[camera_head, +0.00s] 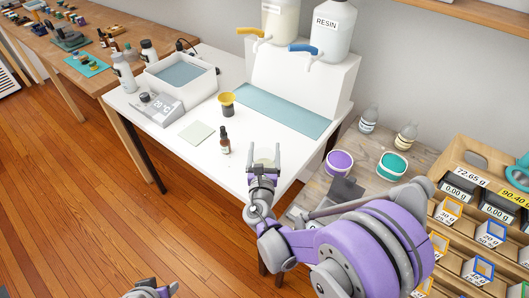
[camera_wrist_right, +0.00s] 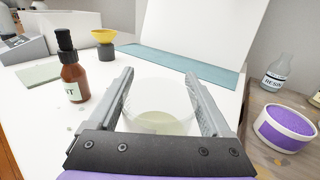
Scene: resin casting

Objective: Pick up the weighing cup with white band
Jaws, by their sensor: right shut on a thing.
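A translucent cup (camera_wrist_right: 158,105) with a pale yellowish layer at its bottom stands between the fingers of my right gripper (camera_wrist_right: 160,85) in the wrist view. The fingers are shut on it, one on each side. In the head view the right gripper (camera_head: 264,150) and the cup (camera_head: 264,160) are at the front right edge of the white table (camera_head: 190,150). I cannot clearly make out a white band on the cup. My left gripper (camera_head: 152,290) shows only partly at the bottom edge of the head view, and its jaws cannot be judged.
An amber dropper bottle (camera_head: 224,143) and a yellow funnel on a dark cup (camera_head: 227,101) stand left of the cup. A teal mat (camera_head: 290,112) lies behind, before the white resin dispenser stand (camera_head: 300,85). Purple (camera_head: 339,163) and green (camera_head: 392,166) tubs stand right.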

